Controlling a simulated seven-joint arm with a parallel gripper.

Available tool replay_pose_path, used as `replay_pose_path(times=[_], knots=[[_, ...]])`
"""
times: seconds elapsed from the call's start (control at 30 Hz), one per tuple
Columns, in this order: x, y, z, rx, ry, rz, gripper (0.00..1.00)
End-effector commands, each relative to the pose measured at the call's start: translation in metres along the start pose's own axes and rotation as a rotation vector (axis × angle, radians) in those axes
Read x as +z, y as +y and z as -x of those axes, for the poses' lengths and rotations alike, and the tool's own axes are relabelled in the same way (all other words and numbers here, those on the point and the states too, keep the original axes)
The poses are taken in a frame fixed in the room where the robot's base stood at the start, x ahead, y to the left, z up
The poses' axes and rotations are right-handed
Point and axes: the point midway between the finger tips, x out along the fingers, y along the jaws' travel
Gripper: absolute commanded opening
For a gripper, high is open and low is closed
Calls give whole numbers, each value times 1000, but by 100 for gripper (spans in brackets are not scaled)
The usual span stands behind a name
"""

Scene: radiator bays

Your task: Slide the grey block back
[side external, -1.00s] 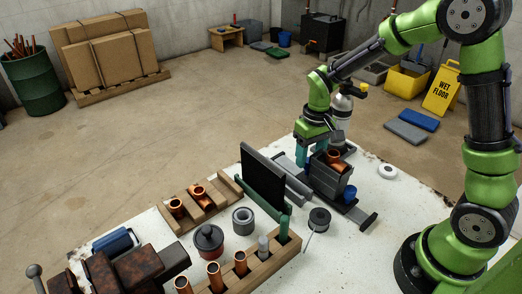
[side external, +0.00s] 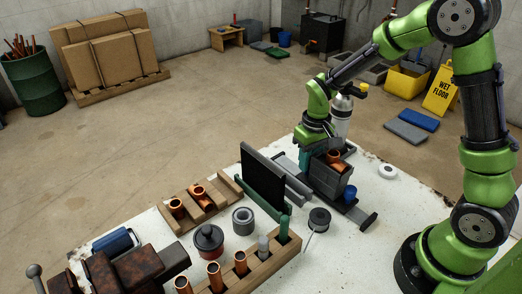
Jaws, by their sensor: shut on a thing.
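The grey block (side external: 326,182) is a dark grey, box-like piece at the right part of the white table, with copper fittings (side external: 335,159) at its top. It sits on a low dark track (side external: 364,216) that ends in a crosspiece at the front right. My gripper (side external: 306,163), with teal fingers, is down at the block's far left side and is shut on it. The fingertips are largely hidden by the block and the hand, so the exact grip does not show.
A black upright panel (side external: 263,180) stands just left of the block, beside a grey bar (side external: 297,188). A blue cap (side external: 350,193) is close on its right. A spool (side external: 319,220) and a white tape roll (side external: 388,171) lie nearby. A silver bottle (side external: 341,115) stands behind my gripper.

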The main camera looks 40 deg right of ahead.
Motion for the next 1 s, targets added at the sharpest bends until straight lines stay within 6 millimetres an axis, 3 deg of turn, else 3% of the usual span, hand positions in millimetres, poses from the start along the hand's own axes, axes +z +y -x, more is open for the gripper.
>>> replay_pose_path(times=[0.17, 0.43, 0.77, 0.8, 0.93, 1.0], knots=[[7, 1, 1, 0, 1, 0, 0], [44, 7, 2, -1, 2, -1, 0], [48, 8, 1, -1, -4, -4, 0], [48, 8, 1, 0, -5, -5, 38], [49, 8, 0, 0, -7, -5, 57], [49, 9, 0, 1, -8, -6, 57]])
